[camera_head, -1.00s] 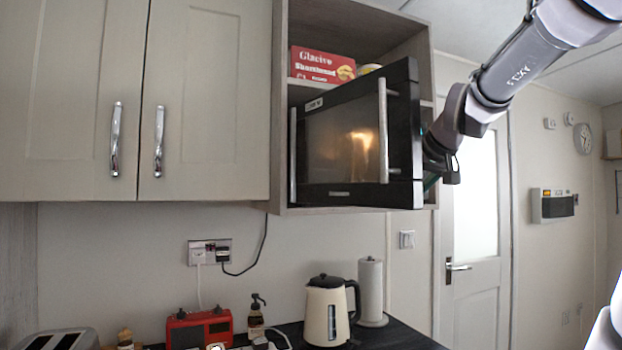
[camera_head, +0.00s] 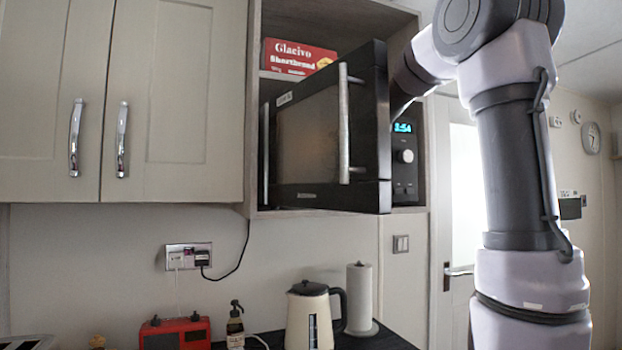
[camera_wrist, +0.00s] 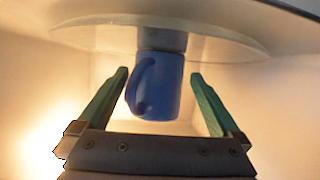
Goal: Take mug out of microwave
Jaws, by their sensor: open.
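The blue mug (camera_wrist: 166,88) is inside the lit microwave, seen in the wrist view. It touches the clear glass turntable (camera_wrist: 90,36), which appears at the top of that view, so the picture looks inverted. Its handle is on the left side. My gripper (camera_wrist: 159,74) is open, with a green-lined finger on each side of the mug; I cannot tell how deep the mug sits between them. In the head view the microwave (camera_head: 405,172) has its dark door (camera_head: 310,140) swung open, and the door hides my gripper and the mug.
The open door sticks out left of my arm. A red shortbread box (camera_head: 298,56) lies on the shelf above the microwave. A kettle (camera_head: 310,315), a paper roll (camera_head: 359,298) and a red radio (camera_head: 175,333) stand on the counter below.

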